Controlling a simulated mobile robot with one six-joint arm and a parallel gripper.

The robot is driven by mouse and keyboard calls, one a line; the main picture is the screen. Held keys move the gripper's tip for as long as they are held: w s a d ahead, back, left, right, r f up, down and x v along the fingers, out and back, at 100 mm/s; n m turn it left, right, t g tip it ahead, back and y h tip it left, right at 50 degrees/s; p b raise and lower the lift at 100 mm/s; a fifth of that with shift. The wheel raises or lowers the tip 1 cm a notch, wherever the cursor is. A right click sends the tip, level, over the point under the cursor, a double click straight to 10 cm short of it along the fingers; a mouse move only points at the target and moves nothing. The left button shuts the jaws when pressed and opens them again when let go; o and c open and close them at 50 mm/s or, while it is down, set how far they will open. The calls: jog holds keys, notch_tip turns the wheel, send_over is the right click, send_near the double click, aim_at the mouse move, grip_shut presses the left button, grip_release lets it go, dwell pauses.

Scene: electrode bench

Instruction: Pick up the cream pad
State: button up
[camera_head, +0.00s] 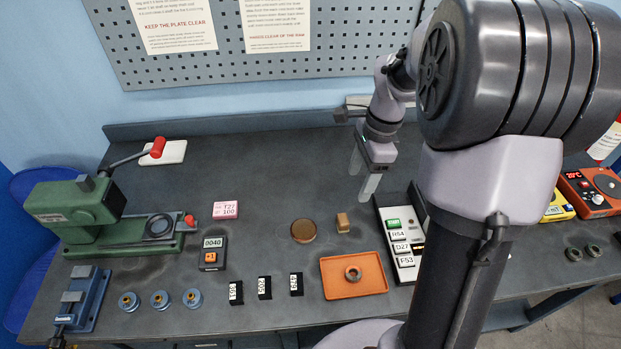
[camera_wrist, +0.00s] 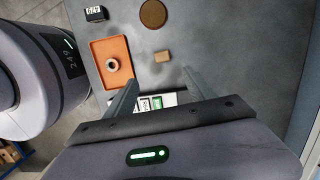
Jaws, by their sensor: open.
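A flat cream pad (camera_head: 176,153) lies at the back left of the bench, under the red knob of the green press's lever, which hides part of it. It is not in the wrist view. My gripper (camera_head: 363,174) is over the back middle of the bench, well to the right of the pad, with its fingers pointing down. Its two fingers are apart with nothing between them, as the wrist view (camera_wrist: 160,77) also shows.
The green press (camera_head: 80,210) with its raised lever stands left, beside the pad. A pink block (camera_head: 225,210), a brown disc (camera_head: 303,231), a tan block (camera_head: 342,222) and an orange tray (camera_head: 340,286) lie mid-bench. The bench between gripper and pad is clear.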

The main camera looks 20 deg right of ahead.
jog(key=b, duration=0.5)
send_near(344, 219)
notch_tip(344, 219, down, 5)
jog(key=shift+s+a+f, duration=0.1)
jog(key=shift+s, duration=0.1)
jog(key=f+b, duration=0.1)
jog(key=a+f, duration=0.1)
jog(key=f, duration=0.1)
jog(key=w+f+b, duration=0.1)
jog(key=f, duration=0.1)
jog(key=shift+a+f+b, duration=0.15)
jog(key=shift+f+b, duration=0.1)
jog(key=shift+b, duration=0.1)
jog(key=shift+s+r, duration=0.1)
jog(key=shift+r, duration=0.05)
grip_shut()
